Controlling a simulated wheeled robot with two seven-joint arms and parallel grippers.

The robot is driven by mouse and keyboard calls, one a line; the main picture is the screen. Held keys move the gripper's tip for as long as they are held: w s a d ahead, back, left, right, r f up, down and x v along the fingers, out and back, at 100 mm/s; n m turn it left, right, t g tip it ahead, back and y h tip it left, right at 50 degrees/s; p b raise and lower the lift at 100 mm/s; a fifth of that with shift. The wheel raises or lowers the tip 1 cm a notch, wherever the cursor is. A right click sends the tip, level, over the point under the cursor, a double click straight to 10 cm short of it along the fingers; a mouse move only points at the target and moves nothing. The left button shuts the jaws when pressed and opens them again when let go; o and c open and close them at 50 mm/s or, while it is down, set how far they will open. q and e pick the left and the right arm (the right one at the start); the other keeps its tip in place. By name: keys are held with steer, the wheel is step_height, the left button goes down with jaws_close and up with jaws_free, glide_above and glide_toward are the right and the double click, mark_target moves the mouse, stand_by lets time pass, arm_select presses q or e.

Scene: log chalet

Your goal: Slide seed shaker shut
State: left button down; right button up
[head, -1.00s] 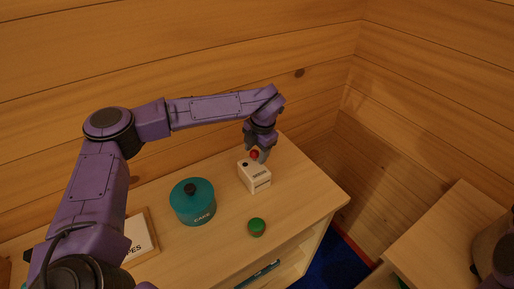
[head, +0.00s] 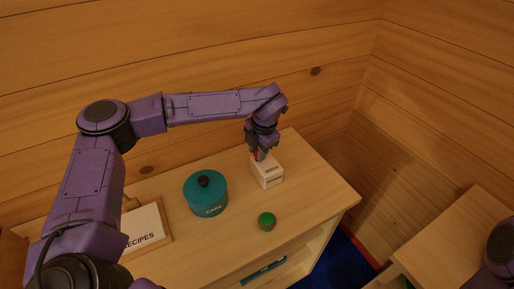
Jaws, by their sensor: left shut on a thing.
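The seed shaker (head: 268,172) is a small whitish box with dark lettering on its front. It stands on the wooden cabinet top near the back right. My left gripper (head: 260,154) is right at its top, shut on a small red part (head: 255,154) that is mostly hidden by the fingers. The state of the shaker's slide and opening is hidden behind the gripper. Of my right arm only a purple part shows at the lower right edge; its gripper is out of view.
A teal lidded pot (head: 206,196) marked CAKE stands left of the shaker. A small round green-topped thing (head: 267,221) sits in front. A framed RECIPES card (head: 146,232) lies at the left. The log wall is close behind; another wooden surface (head: 455,240) stands at the right.

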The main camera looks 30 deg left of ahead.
arm_select(q)
steer(key=c, duration=1.2)
jaws_free()
steer(key=shift+f, duration=0.15)
steer(key=o, duration=0.4)
steer(key=shift+a, duration=0.1)
steer(key=r, duration=0.3)
steer(key=d+r+b, duration=0.1)
steer(key=r, duration=0.3)
steer(key=r+b, duration=0.1)
steer(key=r, duration=0.2)
steer(key=shift+s+d+r, duration=0.15)
steer(key=shift+s+d, duration=0.2)
steer(key=shift+s, duration=0.05)
steer(key=shift+d, duration=0.1)
